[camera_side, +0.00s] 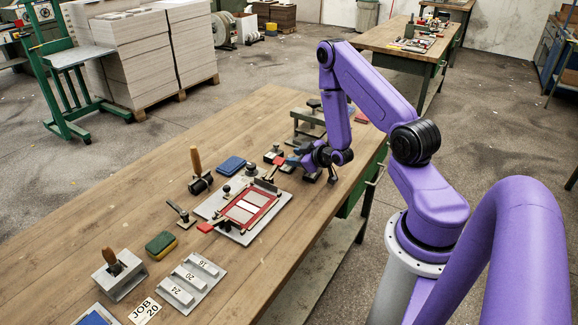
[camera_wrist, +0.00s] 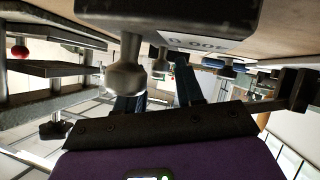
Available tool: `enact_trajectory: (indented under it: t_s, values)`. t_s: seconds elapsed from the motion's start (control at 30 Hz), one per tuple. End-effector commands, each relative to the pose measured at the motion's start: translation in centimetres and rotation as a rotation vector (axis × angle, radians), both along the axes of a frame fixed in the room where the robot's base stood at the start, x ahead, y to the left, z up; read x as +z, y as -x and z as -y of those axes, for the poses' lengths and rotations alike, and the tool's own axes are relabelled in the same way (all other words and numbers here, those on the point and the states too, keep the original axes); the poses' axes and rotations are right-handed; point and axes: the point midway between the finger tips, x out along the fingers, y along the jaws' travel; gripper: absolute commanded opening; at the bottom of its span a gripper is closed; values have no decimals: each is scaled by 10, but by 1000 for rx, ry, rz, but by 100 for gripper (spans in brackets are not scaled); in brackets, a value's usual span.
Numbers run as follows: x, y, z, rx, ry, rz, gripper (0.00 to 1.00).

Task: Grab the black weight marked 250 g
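I cannot read a 250 g mark in either view. In the wrist view, a large dark weight (camera_wrist: 205,18) fills the top, with an upside-down label that looks like 400 g. Its grey knob (camera_wrist: 125,77) is close in front of my gripper (camera_wrist: 158,95). The two dark blue fingers stand apart, with nothing clearly held between them. In the side view, my gripper (camera_side: 308,160) is low over the table near several small dark weights (camera_side: 273,157). The fingers partly hide what is beside them there.
A plate with a red frame (camera_side: 248,207) lies in front of my gripper. A dark green stand (camera_side: 308,117) is behind it.

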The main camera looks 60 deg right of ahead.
Motion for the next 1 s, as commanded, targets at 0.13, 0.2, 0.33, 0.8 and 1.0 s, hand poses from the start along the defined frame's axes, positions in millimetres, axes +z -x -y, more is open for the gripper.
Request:
enact_trajectory:
  t_s: [0.13,0.2,0.33,0.8,1.0]
  values:
    - [-2,-4,1,1,-1,0,37]
    - [-2,-4,1,1,-1,0,37]
    - [-2,-4,1,0,-1,-1,37]
    - [-1,-4,1,1,0,2,0]
    - [7,-5,1,1,0,3,0]
